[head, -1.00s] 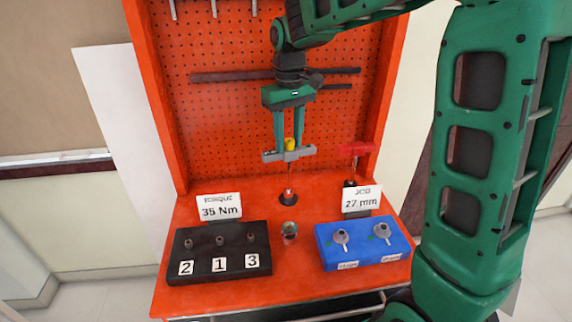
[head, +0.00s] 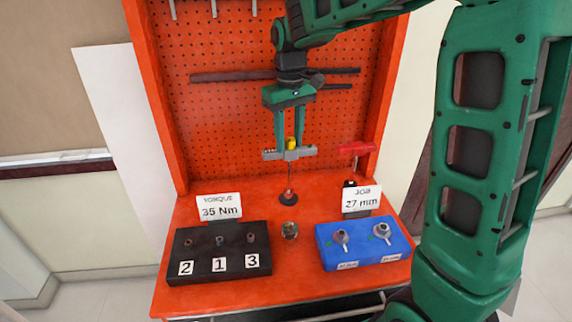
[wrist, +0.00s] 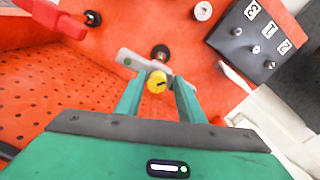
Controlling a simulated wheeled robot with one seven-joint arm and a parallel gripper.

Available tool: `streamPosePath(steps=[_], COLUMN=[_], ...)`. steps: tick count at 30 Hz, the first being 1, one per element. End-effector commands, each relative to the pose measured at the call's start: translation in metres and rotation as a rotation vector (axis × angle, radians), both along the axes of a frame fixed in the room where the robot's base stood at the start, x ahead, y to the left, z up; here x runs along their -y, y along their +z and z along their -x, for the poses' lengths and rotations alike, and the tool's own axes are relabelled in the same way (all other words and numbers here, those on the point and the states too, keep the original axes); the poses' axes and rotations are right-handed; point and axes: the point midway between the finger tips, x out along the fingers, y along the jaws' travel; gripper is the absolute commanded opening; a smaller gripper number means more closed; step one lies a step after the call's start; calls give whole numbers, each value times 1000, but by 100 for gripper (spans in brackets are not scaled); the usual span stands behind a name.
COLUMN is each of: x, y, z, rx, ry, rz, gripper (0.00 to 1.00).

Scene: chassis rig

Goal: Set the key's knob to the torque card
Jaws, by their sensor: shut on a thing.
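The key stands upright with a grey cross handle (head: 301,153) and a thin shaft, its lower end at a round black base (head: 288,199) on the bench. A yellow knob (head: 291,143) sits at the handle's middle; in the wrist view the knob (wrist: 157,82) shows a dark mark on its face. My gripper (head: 290,147) comes down from above and is shut on the knob, one finger on each side. No scale is readable on the key. The white torque card (head: 219,207) reads 35 Nm and stands at the back left.
A black block (head: 218,275) with several pegs is labelled 2, 1, 3. A blue block (head: 362,252) holds two grey sockets. A job card (head: 362,200) reads 27 mm. A red-handled tool (head: 357,149) stands right of the key. A small metal piece (head: 289,230) sits between the blocks.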

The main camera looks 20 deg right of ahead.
Motion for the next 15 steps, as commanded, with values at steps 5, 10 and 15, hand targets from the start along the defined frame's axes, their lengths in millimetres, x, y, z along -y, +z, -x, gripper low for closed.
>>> streamPosePath(steps=[5, 10, 15], x=[1, 0, 1], y=[-6, -6, -6], z=[2, 2, 3], rx=[-13, -13, -14], ry=[-207, -404, -601], rz=[1, 1, 3], gripper=[22, 20, 16])
